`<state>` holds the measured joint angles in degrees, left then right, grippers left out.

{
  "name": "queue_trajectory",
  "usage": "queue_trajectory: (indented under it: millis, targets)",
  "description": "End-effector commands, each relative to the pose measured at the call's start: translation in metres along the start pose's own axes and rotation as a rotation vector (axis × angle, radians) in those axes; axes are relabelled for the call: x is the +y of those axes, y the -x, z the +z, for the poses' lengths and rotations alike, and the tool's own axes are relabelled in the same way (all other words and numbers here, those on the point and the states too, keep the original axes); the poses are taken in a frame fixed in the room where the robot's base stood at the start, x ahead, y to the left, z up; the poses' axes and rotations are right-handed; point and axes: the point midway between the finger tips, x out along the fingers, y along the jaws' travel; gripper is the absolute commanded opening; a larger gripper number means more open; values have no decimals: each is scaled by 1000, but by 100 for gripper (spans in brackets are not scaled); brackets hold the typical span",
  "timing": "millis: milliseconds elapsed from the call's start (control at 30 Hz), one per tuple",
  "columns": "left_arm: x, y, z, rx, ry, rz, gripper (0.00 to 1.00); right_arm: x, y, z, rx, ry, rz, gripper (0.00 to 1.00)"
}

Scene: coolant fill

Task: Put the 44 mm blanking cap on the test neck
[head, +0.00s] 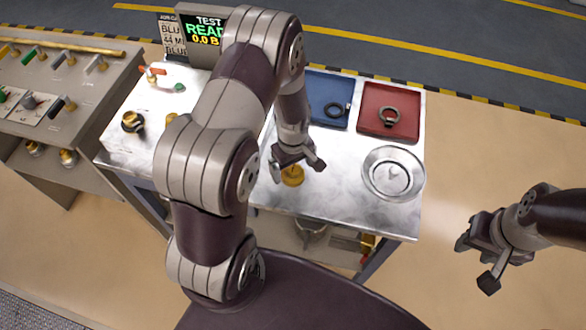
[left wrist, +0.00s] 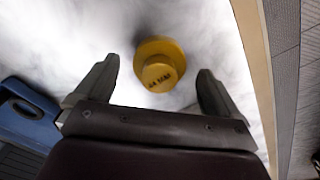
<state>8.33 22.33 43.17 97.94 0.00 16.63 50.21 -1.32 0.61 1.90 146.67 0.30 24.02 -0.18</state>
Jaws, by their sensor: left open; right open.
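A yellow blanking cap (head: 292,178) stands on the metal bench top, below my left gripper (head: 298,170). In the left wrist view the cap (left wrist: 160,66) has a wide base, a narrower top and dark lettering that seems to read 44 mm. It lies between the lines of the two open fingers, slightly beyond their tips, with clear gaps on both sides. My right gripper (head: 476,266) is open and empty, off the bench at the right. The test neck cannot be identified for sure; my left arm hides part of the bench. A dark-and-brass fitting (head: 132,122) stands at the bench's left.
A blue tray (head: 322,84) holding a black ring and a red tray (head: 372,128) holding a grey ring lie at the back. A round metal dish (head: 393,174) sits at the right. A test display (head: 206,36) stands behind. A valve panel (head: 62,95) adjoins at the left.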

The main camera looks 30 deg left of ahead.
Motion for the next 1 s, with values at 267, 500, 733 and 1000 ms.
queue_trajectory:
  millis: [267,500,733,1000]
  targets:
    - [0,-8,0,1,0,1,97,0,0,0,-1,0,0,43]
    - [0,-8,0,1,0,1,39,0,0,0,-1,0,0,43]
    - [0,-7,0,1,-1,1,39,0,0,0,-1,0,0,43]
    - [1,20,-1,4,-1,5,39,0,-6,1,0,0,0,43]
